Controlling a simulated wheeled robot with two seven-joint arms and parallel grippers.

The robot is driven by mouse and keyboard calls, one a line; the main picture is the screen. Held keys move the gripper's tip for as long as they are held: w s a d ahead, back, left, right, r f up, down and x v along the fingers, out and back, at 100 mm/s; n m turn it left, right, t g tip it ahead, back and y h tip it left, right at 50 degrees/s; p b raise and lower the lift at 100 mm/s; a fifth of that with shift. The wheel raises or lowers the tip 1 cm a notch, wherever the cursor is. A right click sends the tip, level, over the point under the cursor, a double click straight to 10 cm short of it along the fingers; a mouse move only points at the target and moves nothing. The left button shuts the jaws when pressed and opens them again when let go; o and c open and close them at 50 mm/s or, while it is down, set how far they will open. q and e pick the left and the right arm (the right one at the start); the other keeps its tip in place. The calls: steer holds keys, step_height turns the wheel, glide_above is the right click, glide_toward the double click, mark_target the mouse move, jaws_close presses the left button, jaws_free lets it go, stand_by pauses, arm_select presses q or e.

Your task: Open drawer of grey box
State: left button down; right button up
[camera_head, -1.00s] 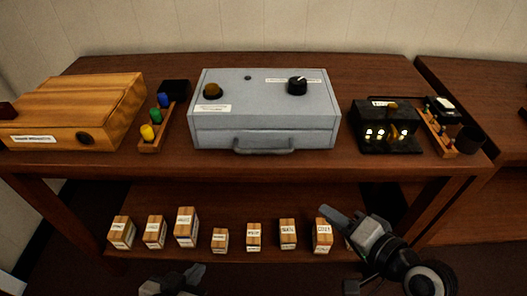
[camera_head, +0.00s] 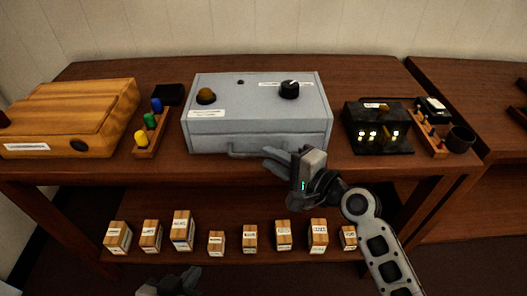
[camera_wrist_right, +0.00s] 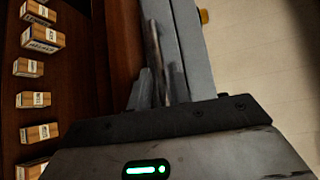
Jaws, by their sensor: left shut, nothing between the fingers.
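The grey box (camera_head: 220,138) stands on the table, with a dark knob and a brown dome on top. Its drawer front looks closed. The drawer's handle (camera_head: 238,154) runs low along the front; its right part is hidden behind my right gripper. My right gripper (camera_head: 270,158) is at the right part of the handle, its fingers slightly apart. In the right wrist view the handle (camera_wrist_right: 155,50) runs close beside a fingertip; I cannot tell whether they touch. My left gripper (camera_head: 170,283) is shut and empty at the bottom edge, below the shelf.
A wooden box (camera_head: 65,115) and a rack of coloured pegs (camera_head: 148,132) stand left of the grey box. A black device (camera_head: 378,128) with lit lamps stands right. Several small labelled blocks (camera_head: 182,230) line the lower shelf. The table edge before the handle is clear.

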mark_target(263, 155)
steer(key=shift+x, duration=1.7)
